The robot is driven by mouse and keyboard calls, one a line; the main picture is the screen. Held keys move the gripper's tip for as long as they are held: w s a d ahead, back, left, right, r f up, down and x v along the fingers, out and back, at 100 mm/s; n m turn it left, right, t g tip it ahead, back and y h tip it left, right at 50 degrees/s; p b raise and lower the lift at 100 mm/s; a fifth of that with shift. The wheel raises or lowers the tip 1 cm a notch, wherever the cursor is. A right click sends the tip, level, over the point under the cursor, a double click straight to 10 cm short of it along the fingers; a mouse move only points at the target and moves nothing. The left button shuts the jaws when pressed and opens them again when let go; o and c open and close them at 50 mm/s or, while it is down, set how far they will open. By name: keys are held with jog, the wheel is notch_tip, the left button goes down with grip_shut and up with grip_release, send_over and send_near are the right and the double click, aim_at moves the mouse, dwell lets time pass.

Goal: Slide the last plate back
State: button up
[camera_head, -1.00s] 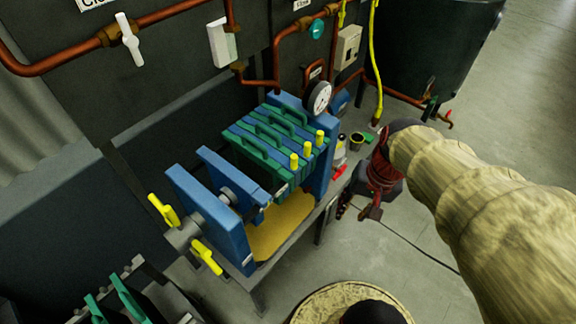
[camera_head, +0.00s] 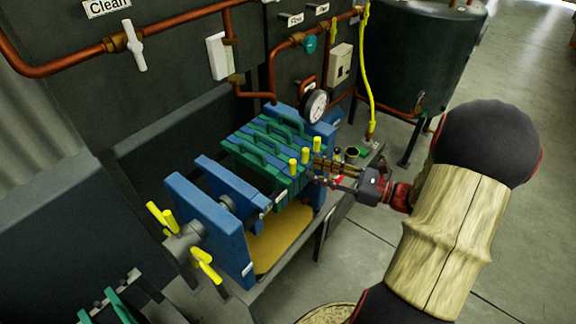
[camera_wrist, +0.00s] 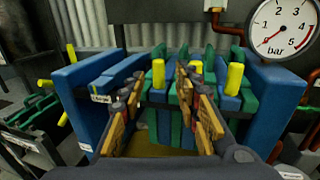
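The filter press holds a stack of green and blue plates (camera_head: 268,148), pushed together toward its far blue end. Three yellow pegs (camera_head: 305,155) stand on the near side of the stack. Which plate is the last one is not marked. My gripper (camera_head: 326,171) is beside the stack's near right side, close to the pegs. In the wrist view my gripper (camera_wrist: 158,98) is open, its wooden-faced fingers apart. The left yellow peg (camera_wrist: 158,74) shows between the fingers, and the right finger overlaps the middle peg (camera_wrist: 195,67). Contact cannot be told.
A blue pressing plate (camera_head: 232,188) and blue end frame (camera_head: 208,225) stand left of the stack, with a gap above a yellow tray (camera_head: 280,240). Yellow screw handles (camera_head: 205,265) stick out left. A pressure gauge (camera_head: 315,106) and copper pipes are behind. Floor is open at right.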

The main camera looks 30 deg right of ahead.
aim_at(293, 161)
jog(key=shift+b+x, duration=0.95)
jog(key=shift+x, duration=3)
jog(key=shift+s+a, duration=0.1)
jog(key=shift+c, duration=1.2)
grip_shut()
